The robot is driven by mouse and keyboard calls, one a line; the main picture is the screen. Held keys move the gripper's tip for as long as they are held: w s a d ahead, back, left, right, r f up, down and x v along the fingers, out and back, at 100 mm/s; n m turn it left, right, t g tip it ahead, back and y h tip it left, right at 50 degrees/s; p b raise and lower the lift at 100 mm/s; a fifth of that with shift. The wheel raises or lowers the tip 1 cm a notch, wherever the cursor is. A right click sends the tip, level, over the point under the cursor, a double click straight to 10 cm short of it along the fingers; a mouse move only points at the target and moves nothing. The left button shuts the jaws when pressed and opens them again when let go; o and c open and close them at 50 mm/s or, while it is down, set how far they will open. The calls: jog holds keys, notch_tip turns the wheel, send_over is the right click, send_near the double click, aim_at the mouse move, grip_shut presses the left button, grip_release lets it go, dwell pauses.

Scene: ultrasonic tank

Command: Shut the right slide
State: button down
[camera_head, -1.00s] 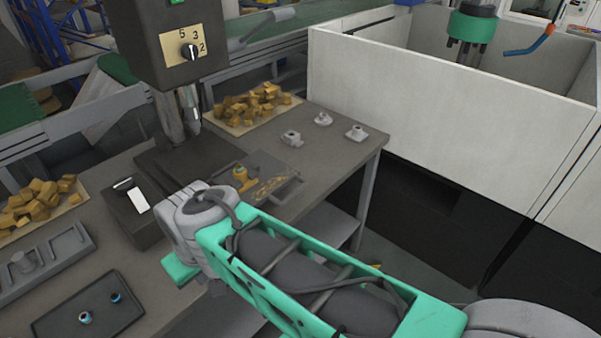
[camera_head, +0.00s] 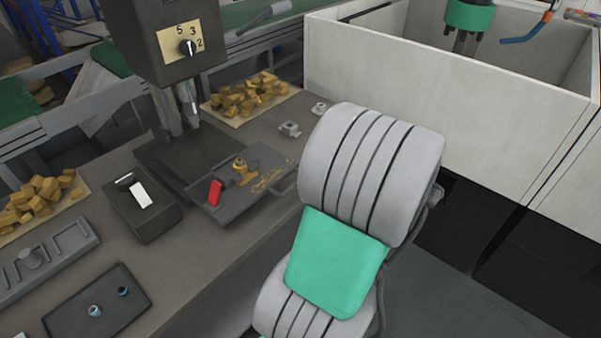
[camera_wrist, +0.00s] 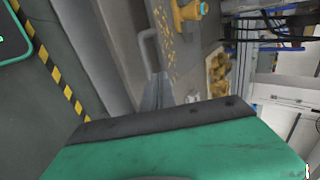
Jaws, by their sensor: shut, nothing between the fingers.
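The right slide (camera_head: 237,203) is a dark flat plate with a bar handle (camera_head: 287,180), standing out from the black base under the press head. It carries a yellow fixture (camera_head: 243,171) and a red block or lever (camera_head: 215,193). In the wrist view the slide (camera_wrist: 186,48) is at the top, with its grey handle (camera_wrist: 147,50) at its left edge. My gripper (camera_wrist: 160,76) is shut and empty, its narrow fingers pointing up the wrist picture close to the handle. I cannot tell whether they touch. In the head view my arm hides the gripper.
A black box with a white lever (camera_head: 140,196) stands left of the slide. Yellow blocks lie on a board (camera_head: 250,98) behind, and small grey parts (camera_head: 289,129) sit near the table's right end. A white-walled tank (camera_head: 450,90) stands at the right.

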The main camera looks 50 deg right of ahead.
aim_at(284, 178)
jog(key=x, duration=0.8)
jog(key=shift+w+f, duration=0.25)
jog(key=shift+a, duration=0.1)
